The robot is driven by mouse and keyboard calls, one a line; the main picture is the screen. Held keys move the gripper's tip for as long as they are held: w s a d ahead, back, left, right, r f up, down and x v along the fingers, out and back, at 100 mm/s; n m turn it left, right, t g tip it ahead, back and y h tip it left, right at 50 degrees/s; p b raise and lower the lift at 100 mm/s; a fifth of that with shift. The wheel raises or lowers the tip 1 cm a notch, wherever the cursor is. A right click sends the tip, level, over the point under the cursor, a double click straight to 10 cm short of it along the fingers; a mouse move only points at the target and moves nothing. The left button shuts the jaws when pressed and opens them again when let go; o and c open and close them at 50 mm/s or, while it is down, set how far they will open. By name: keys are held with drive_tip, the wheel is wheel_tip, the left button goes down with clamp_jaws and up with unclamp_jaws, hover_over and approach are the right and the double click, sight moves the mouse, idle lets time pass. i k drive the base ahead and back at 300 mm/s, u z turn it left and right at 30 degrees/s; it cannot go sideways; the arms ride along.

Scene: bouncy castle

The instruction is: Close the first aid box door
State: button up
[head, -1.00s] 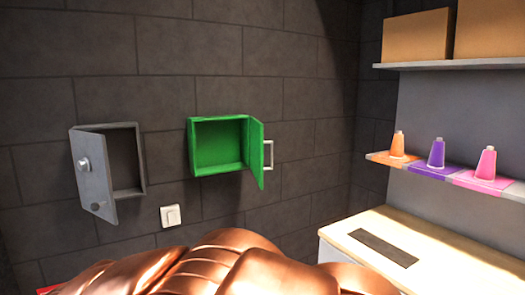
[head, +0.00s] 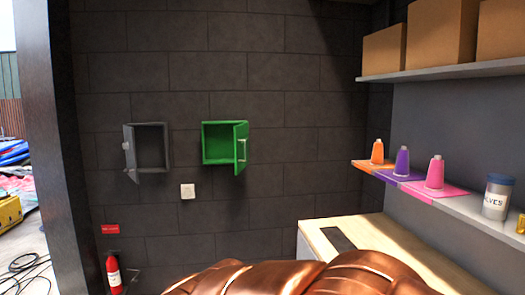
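A green box (head: 217,141) is fixed to the dark block wall, left of the picture's middle; it looks like the first aid box. Its green door (head: 240,148) is hinged on the right and stands open, swung out toward me. A pale handle (head: 243,150) is on the door. The visible inside of the box looks empty. My gripper is not in view. A copper-coloured padded surface in the foreground hides what lies below.
A fire extinguisher (head: 114,275) stands lower left. An opening lies far left.

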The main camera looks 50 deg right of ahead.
sight(241, 131)
drive_tip(key=k, duration=0.15)
drive_tip(key=z, duration=1.1)
drive_tip(key=i, duration=0.35)
drive_tip(key=u, duration=0.6)
drive_tip(key=i, duration=1.4)
drive_tip(key=z, duration=0.7)
